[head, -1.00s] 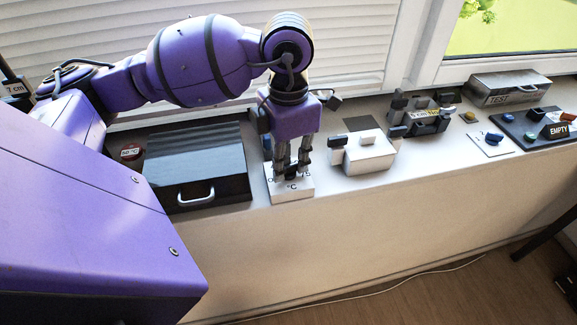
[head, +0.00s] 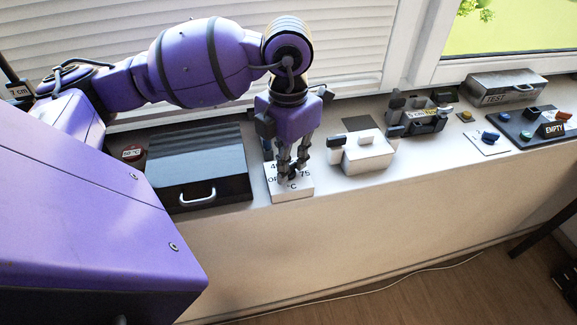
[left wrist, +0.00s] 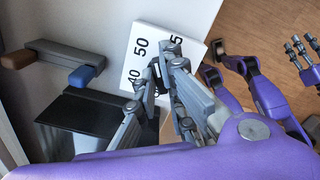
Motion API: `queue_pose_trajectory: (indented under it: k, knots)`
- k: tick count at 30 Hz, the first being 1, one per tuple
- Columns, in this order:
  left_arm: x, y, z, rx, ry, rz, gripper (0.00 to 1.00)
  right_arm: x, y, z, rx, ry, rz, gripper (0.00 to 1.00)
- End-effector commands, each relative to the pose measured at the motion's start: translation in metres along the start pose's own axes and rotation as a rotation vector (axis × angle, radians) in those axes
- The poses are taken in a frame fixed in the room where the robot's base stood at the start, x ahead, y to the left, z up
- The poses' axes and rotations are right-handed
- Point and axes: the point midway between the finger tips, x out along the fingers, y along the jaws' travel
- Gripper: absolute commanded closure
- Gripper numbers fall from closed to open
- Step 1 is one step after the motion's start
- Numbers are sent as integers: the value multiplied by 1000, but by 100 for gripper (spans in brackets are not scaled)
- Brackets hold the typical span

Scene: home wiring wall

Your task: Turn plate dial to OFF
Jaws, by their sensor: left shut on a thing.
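The plate dial is a white block (head: 304,189) at the front edge of the sill, printed with numbers, °C and a partly covered OFF. My left gripper (head: 291,176) points down over it, shut with its fingertips at the dial's middle. The knob between the fingers is hidden, so its pointing direction cannot be read. In the left wrist view the white block (left wrist: 186,18) shows 40, 50 and a cut-off 5 beside my left fingers (left wrist: 165,68). My right gripper (left wrist: 302,47) appears small at the right edge there; its jaw state is unclear.
A black lidded box (head: 185,172) with a silver handle stands close left of the dial. A white block with a grey-ended handle (head: 366,155) stands close right. Further right are a grey TEST box (head: 505,88) and a dark panel marked EMPTY (head: 520,130).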

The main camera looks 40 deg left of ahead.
Motion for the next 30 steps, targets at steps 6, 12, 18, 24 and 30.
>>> queue_pose_trajectory:
  k: [6, 12, 18, 24, 30]
  knots:
    - [0, 0, 0, -133, 1, 0, 100, -4, 1, -6, 1, 7, 2, 60]
    - [1, 0, 0, -169, 2, 0, 100, -4, 1, -7, 1, 9, 2, 60]
    - [1, 0, 0, -168, 2, 0, 79, -3, 0, -8, 1, 11, 1, 60]
    - [0, 0, 0, -168, 1, 0, 69, 0, 0, -14, -1, 20, -1, 60]
    - [-1, 0, 0, -167, 0, 0, 69, -2, 0, -10, -1, 13, 0, 60]
